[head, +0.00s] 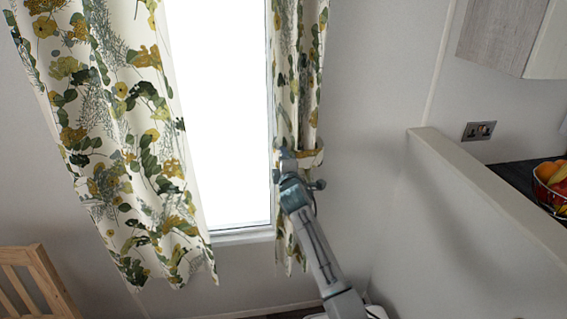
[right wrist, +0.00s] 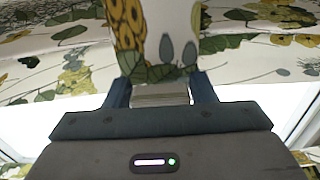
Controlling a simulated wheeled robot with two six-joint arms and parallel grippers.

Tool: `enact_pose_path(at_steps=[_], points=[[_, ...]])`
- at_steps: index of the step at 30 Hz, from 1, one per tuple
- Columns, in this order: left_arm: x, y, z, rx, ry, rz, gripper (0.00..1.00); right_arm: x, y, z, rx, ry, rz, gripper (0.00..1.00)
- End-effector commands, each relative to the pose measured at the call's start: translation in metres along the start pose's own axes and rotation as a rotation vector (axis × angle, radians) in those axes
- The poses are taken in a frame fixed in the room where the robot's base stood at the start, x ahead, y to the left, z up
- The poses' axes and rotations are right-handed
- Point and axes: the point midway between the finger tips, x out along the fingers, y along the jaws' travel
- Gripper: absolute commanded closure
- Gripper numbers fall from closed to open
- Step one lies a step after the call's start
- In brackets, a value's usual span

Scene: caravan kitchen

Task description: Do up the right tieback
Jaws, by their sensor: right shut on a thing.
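The right curtain (head: 300,70) hangs at the window's right side, gathered narrow at mid-height. The right tieback (head: 310,158), in the same floral fabric, runs across the curtain there, with its right end by the wall. My right gripper (head: 286,160) is at the tieback's left end, in front of the curtain. In the right wrist view, my right gripper (right wrist: 160,88) is shut on the patterned tieback (right wrist: 155,40), whose band stands up between the fingers. The curtain (right wrist: 255,70) fills the background there. The tieback's fastening and hook cannot be made out. My left gripper is out of view.
The left curtain (head: 110,130) hangs loose beside the bright window (head: 222,110). A half-height partition (head: 480,185) stands on the right, with a fruit bowl (head: 550,188) behind it. A wooden chair back (head: 35,280) is at lower left. The wall between curtain and partition is clear.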

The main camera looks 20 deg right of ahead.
Motion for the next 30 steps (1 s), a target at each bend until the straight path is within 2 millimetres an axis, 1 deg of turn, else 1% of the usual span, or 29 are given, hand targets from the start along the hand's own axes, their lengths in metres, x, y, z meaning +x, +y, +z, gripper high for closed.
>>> enact_pose_path(at_steps=[7,8,10,19,22,26,30], points=[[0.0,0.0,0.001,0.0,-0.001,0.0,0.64,0.0,0.0,-0.001,0.009,0.001,-0.001,0.91],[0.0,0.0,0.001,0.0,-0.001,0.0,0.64,0.0,0.0,-0.001,0.009,0.001,-0.001,0.46],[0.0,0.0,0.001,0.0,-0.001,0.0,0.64,0.0,0.0,-0.001,0.008,0.001,0.0,0.32],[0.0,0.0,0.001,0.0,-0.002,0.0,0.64,-0.001,0.0,0.0,0.005,0.001,0.0,0.31],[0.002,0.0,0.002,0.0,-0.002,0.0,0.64,-0.006,-0.001,-0.001,0.006,0.001,0.001,0.31],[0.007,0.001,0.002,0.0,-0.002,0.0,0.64,-0.023,-0.002,-0.001,0.005,0.001,0.001,0.31],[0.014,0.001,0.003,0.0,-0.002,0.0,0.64,-0.05,-0.003,0.0,0.007,0.002,0.002,0.31]])
